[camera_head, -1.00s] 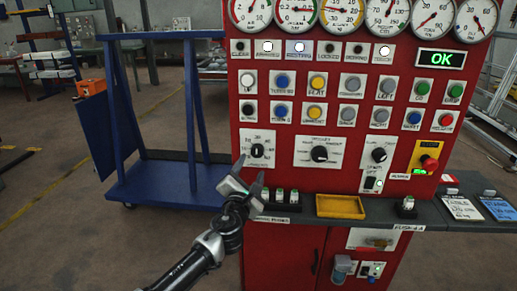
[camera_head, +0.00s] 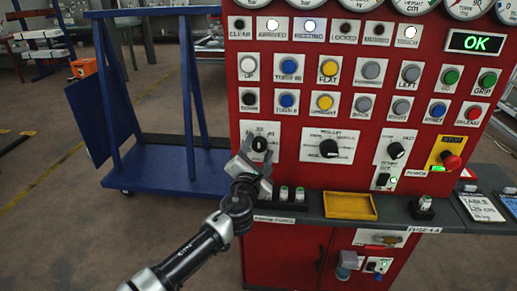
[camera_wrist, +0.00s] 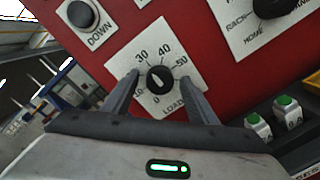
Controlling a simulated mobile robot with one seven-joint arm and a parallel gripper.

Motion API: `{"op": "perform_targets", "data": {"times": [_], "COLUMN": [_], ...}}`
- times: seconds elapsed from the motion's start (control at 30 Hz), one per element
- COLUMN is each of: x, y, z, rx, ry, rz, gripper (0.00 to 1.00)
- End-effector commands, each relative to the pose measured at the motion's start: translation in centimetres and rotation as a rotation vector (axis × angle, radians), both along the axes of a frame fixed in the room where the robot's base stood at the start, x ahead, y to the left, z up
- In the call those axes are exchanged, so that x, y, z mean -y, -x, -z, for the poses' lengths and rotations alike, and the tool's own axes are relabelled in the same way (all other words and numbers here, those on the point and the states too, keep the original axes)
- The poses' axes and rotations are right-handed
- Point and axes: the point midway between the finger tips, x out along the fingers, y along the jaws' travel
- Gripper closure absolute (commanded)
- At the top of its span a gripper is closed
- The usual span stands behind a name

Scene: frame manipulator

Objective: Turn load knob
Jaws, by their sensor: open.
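The load knob (camera_wrist: 160,79) is a black round knob with a pale pointer mark on a white plate (camera_wrist: 175,50) marked with numbers and "LOAD". In the head view the load knob (camera_head: 260,144) is at the left of the red panel. My gripper (camera_wrist: 158,83) is open, with one finger to each side of the knob in the wrist view. The fingers appear apart from the knob; the exact gap in depth cannot be told. In the head view my gripper (camera_head: 258,160) is at the knob's plate and covers its lower part.
Another black knob (camera_head: 329,149) is to the right, and a DOWN button (camera_wrist: 83,14) is above left in the wrist view. Green-topped fuses (camera_head: 284,193) and a yellow tray (camera_head: 350,205) are on the ledge below. A blue cart (camera_head: 165,175) stands left.

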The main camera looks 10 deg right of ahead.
Motion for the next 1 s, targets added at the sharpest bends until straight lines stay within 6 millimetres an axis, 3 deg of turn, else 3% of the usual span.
{"op": "perform_targets", "data": {"times": [0.07, 0.3, 0.67, 1.0], "x": [0.00, 0.00, 0.02, 0.07], "y": [0.00, -0.01, -0.01, 0.00], "z": [0.00, 0.00, -0.01, -0.01], "rx": [0.000, 0.000, 0.017, 0.093], "ry": [0.000, 0.000, -0.053, -0.289], "rz": [0.000, 0.000, 0.001, 0.001], "gripper": [0.47, 0.87, 0.88, 0.88]}}
